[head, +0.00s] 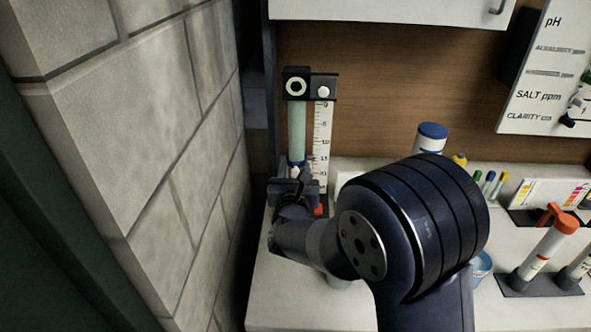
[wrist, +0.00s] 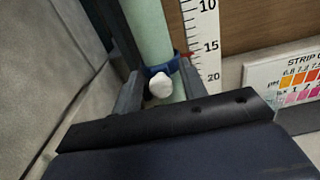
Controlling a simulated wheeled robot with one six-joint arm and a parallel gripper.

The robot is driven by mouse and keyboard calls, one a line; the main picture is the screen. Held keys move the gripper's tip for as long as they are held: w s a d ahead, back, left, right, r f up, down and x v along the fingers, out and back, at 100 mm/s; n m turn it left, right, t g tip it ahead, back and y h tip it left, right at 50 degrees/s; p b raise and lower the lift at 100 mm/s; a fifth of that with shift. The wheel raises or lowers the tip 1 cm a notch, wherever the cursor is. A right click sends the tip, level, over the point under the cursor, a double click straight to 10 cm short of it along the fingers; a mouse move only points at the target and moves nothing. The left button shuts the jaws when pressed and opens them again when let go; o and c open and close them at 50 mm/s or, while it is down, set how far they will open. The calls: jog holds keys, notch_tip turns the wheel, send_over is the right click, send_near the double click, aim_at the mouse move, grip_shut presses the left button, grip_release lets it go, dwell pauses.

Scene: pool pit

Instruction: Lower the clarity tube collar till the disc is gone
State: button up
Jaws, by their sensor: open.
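The clarity tube (head: 297,128), pale green, stands upright beside the wall, under a black bracket with a round pale ring (head: 296,86) around a dark centre. I cannot tell whether the disc shows in it. The blue collar (wrist: 172,67) is around the tube low down, with a white knob (wrist: 160,85) facing me. My gripper (wrist: 160,82) is open, with one finger on each side of the knob. In the head view my gripper (head: 295,187) is at the collar's height, partly hiding it.
A grey block wall (head: 170,130) rises close on the left. On the white counter (head: 275,290) a blue-capped bottle (head: 431,138), a colour strip chart (wrist: 295,85) and orange-capped tubes (head: 548,245) stand to the right. A clarity board (head: 540,75) hangs at the upper right.

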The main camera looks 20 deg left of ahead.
jog(key=shift+c, duration=0.2)
grip_shut()
dwell(0.4)
notch_tip(320, 180, down, 5)
jog(key=b, duration=0.7)
jog(key=shift+f+b, duration=0.1)
jog(key=shift+b, duration=0.25)
jog(key=shift+o, duration=0.2)
grip_release()
